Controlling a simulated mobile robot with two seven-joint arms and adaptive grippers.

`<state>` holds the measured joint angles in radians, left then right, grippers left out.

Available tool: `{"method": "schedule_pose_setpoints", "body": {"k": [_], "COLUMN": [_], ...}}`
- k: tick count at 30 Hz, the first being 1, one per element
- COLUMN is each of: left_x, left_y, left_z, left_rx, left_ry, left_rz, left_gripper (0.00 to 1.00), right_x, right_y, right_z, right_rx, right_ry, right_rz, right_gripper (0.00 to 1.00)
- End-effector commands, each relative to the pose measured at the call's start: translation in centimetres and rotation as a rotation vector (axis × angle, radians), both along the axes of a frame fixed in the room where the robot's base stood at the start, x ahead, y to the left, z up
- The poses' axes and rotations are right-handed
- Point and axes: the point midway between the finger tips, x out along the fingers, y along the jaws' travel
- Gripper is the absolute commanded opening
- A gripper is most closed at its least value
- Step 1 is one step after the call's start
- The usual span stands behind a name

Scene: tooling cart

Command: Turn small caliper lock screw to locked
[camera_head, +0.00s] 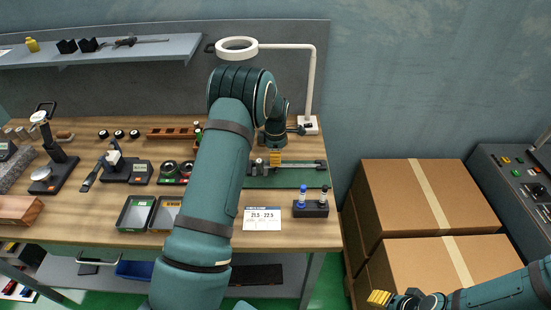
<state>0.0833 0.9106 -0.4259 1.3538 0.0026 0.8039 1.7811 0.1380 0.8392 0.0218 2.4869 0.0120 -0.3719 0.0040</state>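A small, dark caliper-like tool (305,165) lies on a green mat (290,180) at the right of the bench. Its lock screw is too small or hidden to make out. My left gripper (276,160), with yellow fingertips, points down over the left part of this tool. I cannot tell whether it touches the tool or whether its fingers are open. My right gripper (379,298) is low at the right, by the cardboard boxes and far from the tool. Its finger opening cannot be made out.
A ring lamp (238,47) on a white post rises behind my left wrist. Cardboard boxes (425,205) are stacked right of the bench. Gauges and trays fill the left.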

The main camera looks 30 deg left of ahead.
Motion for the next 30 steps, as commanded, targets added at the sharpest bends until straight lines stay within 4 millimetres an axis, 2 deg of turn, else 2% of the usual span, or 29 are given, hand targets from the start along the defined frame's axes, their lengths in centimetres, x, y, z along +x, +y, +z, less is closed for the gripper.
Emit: {"method": "schedule_pose_setpoints", "body": {"k": [4,13,14,16,17,30], "left_x": [0.00,0.01,0.01,0.01,0.01,-0.02], "left_y": [-0.02,-0.02,-0.02,-0.02,-0.02,-0.03], "left_z": [-0.89,-1.02,-1.02,-1.02,-1.02,-1.06], "left_rx": [-0.001,0.000,0.000,0.000,0.000,-0.001], "left_ry": [-0.001,-0.001,-0.001,-0.001,-0.001,-0.001], "left_rz": [0.000,0.000,0.000,0.000,0.000,-0.023], "left_gripper": [0.32,0.32,0.28,0.03,0.00,0.00], "right_x": [0.01,0.01,0.01,0.01,0.01,0.01], "right_y": [0.01,0.01,0.01,0.01,0.01,0.01], "right_z": [-0.03,-0.03,-0.03,-0.03,-0.03,-0.15], "right_rx": [0.000,0.000,0.000,0.000,0.000,0.000], "right_ry": [0.000,0.000,0.000,0.000,0.000,0.000], "right_rz": [0.000,0.000,0.000,0.000,0.000,0.000], "right_gripper": [0.47,0.47,0.47,0.47,0.47,0.47]}}
